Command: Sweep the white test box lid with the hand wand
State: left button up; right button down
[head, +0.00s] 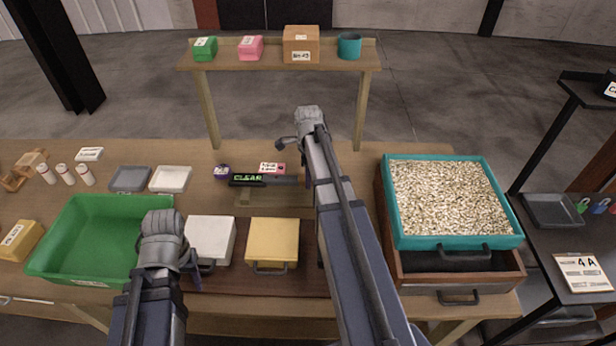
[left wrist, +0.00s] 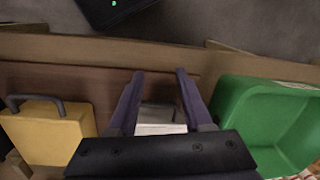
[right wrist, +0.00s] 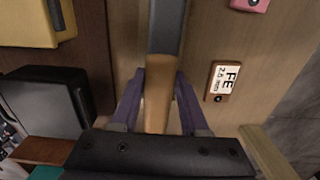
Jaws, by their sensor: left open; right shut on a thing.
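The white test box (head: 211,238) stands on the dark strip at the table's front, between the green bin and the yellow box, its lid down. It also shows in the left wrist view (left wrist: 160,129). My left gripper (left wrist: 158,74) is open, its fingers on either side of the white box's grey handle in that view; I cannot tell whether they touch it. My right gripper (right wrist: 159,76) is shut on the hand wand (right wrist: 157,105), which has a tan handle and a dark grey upper part. In the head view my right arm hides the wand.
A green bin (head: 60,225) is left of the white box. A yellow box (head: 272,238) is right of it, then a dark box (right wrist: 40,95). A display reading CLEAR (head: 247,178) stands behind. A teal tray of pale pellets (head: 403,240) is at right. An FE tag (right wrist: 223,82) lies near the wand.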

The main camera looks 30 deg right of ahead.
notch_tip(320, 180, up, 6)
jog(key=p, duration=0.4)
jog(key=shift+f, duration=0.15)
jog(key=shift+f, duration=0.1)
